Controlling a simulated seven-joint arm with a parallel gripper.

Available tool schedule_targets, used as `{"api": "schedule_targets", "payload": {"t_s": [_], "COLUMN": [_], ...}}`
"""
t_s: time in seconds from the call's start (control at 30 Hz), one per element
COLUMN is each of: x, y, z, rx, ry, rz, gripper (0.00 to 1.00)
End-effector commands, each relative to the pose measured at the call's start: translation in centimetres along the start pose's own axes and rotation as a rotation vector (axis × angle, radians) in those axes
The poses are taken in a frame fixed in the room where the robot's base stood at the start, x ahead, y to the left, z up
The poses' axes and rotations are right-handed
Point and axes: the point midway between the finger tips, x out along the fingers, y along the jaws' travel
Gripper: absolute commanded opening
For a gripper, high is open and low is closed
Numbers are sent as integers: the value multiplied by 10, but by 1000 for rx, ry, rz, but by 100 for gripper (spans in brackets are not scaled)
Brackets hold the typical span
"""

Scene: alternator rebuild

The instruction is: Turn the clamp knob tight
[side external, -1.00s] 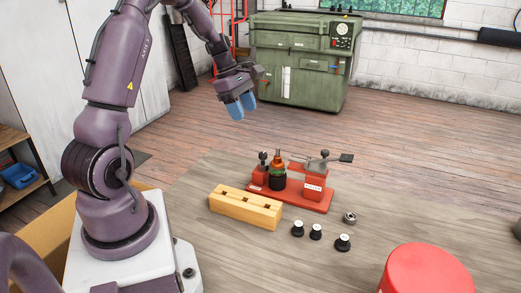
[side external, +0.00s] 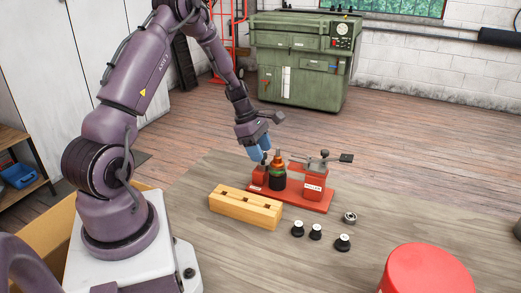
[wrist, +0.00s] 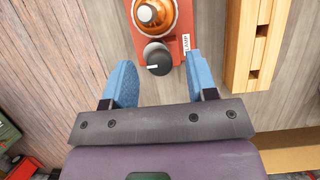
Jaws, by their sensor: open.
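The clamp knob (wrist: 158,62) is a dark round knob with a white line on its face. It stands on the red fixture (side external: 300,201), by a label reading "LAMP" in the wrist view, partly cut off. In the side view blue fingers partly hide the knob. My gripper (side external: 258,153) is open above the fixture's left end, fingers pointing down. In the wrist view its fingertips (wrist: 160,62) lie either side of the knob, with gaps on both sides; I cannot tell their height over it. A copper-wound part (side external: 278,168) stands beside the knob.
A wooden block with holes (side external: 245,207) lies in front of the fixture. A puller post (side external: 314,186) with a lever stands at its right. Several small parts, including a ring (side external: 350,217), lie to the right. A red round object (side external: 427,272) is at front right.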

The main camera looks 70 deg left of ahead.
Motion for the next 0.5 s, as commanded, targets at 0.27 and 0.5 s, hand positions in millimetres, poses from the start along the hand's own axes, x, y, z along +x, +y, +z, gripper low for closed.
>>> {"api": "schedule_targets", "payload": {"t_s": [0.27, 0.5], "x": [4, 3], "y": [0, 0], "z": [0, 0], "rx": [1, 1], "ry": [0, 0], "rz": [2, 1], "gripper": [53, 11]}}
